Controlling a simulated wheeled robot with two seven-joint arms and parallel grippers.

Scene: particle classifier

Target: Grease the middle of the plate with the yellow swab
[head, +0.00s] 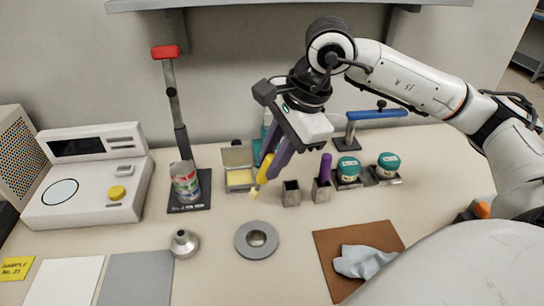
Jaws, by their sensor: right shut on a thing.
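My right gripper (268,166) comes in from the upper right, pointing down, shut on the yellow swab (264,172). The swab is tilted, and its pale tip (254,193) points down and left, above the bench. A round grey plate (242,249) with a metal middle (257,239) lies on the bench, below the swab tip in the picture. The tip appears apart from the plate. My left gripper is out of view.
An open box of yellow stuff (239,180) stands behind the swab. Right of it are an empty dark holder (291,194), a purple swab (325,168) in a holder, and two teal-lidded jars (348,168). A metal funnel (184,243) stands left of the plate; a can (186,186) is behind it.

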